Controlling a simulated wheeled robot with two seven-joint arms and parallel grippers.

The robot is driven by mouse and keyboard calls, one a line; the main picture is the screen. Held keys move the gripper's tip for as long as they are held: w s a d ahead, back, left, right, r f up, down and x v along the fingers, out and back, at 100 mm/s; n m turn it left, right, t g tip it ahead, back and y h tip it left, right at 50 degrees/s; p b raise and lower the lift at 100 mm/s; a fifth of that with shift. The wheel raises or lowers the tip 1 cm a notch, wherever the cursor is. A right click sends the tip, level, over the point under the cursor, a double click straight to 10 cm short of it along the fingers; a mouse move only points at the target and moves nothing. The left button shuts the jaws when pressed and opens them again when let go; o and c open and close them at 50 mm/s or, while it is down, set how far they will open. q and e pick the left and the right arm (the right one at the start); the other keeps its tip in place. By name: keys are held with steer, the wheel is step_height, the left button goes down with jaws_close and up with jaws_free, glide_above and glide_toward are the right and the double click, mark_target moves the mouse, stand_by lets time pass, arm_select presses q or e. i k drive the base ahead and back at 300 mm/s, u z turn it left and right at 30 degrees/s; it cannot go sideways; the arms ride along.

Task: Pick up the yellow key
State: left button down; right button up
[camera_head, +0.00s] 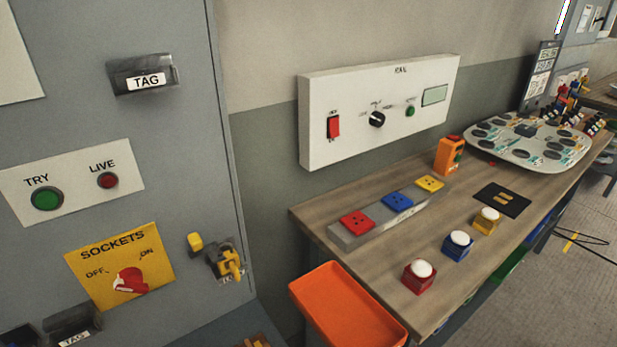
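A small yellow key-like piece (230,266) sits at a dark metal lock fitting (217,254) on the right side of the grey cabinet door (190,150). A second yellow piece (195,242), rounded and knob-like, is just left of it on the same door. I cannot tell for certain which of the two is the yellow key, or how it sits in the lock. Neither of my grippers is in view.
A yellow SOCKETS panel (121,262) with a red rotary handle (130,281) is left of the lock. An orange tray (345,310) stands at lower right, by a wooden bench (400,262) holding coloured sockets and buttons. A white RAIL panel (380,108) hangs above the bench.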

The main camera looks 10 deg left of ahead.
mark_target(235, 272)
steer(key=k, duration=1)
steer(key=z, duration=0.7)
steer(key=i, duration=1.4)
steer(key=u, duration=1.3)
